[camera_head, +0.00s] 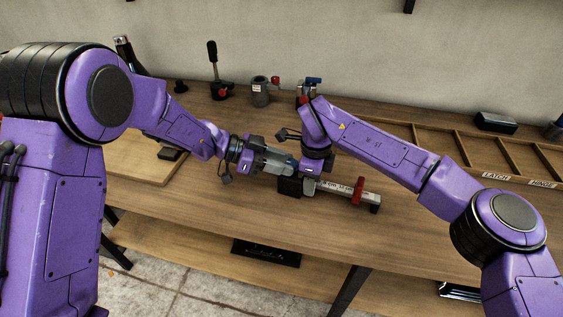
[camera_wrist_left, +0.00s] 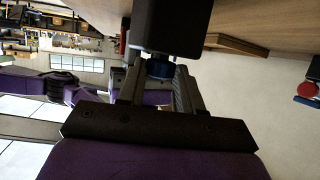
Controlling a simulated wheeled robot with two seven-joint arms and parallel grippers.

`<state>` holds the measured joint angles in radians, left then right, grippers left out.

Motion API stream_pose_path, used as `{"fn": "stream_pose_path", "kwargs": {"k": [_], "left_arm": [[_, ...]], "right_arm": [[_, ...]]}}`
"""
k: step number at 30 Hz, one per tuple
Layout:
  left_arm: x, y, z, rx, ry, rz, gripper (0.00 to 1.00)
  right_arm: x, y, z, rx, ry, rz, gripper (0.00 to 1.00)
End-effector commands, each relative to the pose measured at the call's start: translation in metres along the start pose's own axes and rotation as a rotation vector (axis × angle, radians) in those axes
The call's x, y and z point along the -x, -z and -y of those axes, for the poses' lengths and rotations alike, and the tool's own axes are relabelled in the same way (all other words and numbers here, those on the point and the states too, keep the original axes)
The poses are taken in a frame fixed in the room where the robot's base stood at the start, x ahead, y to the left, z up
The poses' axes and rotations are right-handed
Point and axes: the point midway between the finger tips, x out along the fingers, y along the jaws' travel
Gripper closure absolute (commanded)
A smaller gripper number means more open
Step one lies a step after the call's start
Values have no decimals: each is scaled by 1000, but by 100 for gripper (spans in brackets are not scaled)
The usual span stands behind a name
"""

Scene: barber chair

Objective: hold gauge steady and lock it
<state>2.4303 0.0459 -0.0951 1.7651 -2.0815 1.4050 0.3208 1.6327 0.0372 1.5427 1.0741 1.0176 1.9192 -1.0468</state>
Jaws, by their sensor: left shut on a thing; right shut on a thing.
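The gauge (camera_head: 335,187) is a pale bar with scale marks, a red slider and a dark end, lying near the table's front edge. A black block (camera_head: 290,187) is at its left end; a black block also shows in the left wrist view (camera_wrist_left: 170,25). My left gripper (camera_head: 291,164) reaches in from the left, its fingers shut around a blue knob (camera_wrist_left: 158,68) beneath that block in the left wrist view. My right gripper (camera_head: 308,176) points down at the bar beside the block and is shut on the gauge; its fingertips are mostly hidden.
A wooden divided tray (camera_head: 490,163) with LATCH and HINGE labels lies at the right. A black-handled toggle clamp (camera_head: 214,70), a grey cup (camera_head: 261,93) and a red and blue clamp (camera_head: 308,90) stand at the back. A wooden board (camera_head: 140,165) lies at the left.

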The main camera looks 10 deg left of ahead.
Motion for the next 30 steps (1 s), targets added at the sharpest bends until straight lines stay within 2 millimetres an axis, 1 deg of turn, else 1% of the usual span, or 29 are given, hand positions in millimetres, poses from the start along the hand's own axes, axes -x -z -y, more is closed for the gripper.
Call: {"fn": "stream_pose_path", "kwargs": {"k": [8, 9, 17, 20, 23, 30], "left_arm": [[2, 1, 2, -2, 7, -1, 95], [2, 1, 2, -2, 7, -1, 55], [1, 0, 1, -1, 4, 0, 55], [7, 0, 1, -1, 5, 0, 55], [25, 1, 2, -1, 7, -2, 55], [87, 1, 2, -1, 8, -3, 55]], "right_arm": [[0, 0, -1, 1, -3, -2, 100], [0, 0, -1, 1, -3, -2, 100], [0, 0, -1, 1, -2, -2, 100], [0, 0, 0, 0, -2, -1, 100], [0, 0, 0, 0, -1, -1, 100], [0, 0, 0, 0, 0, -1, 100]]}}
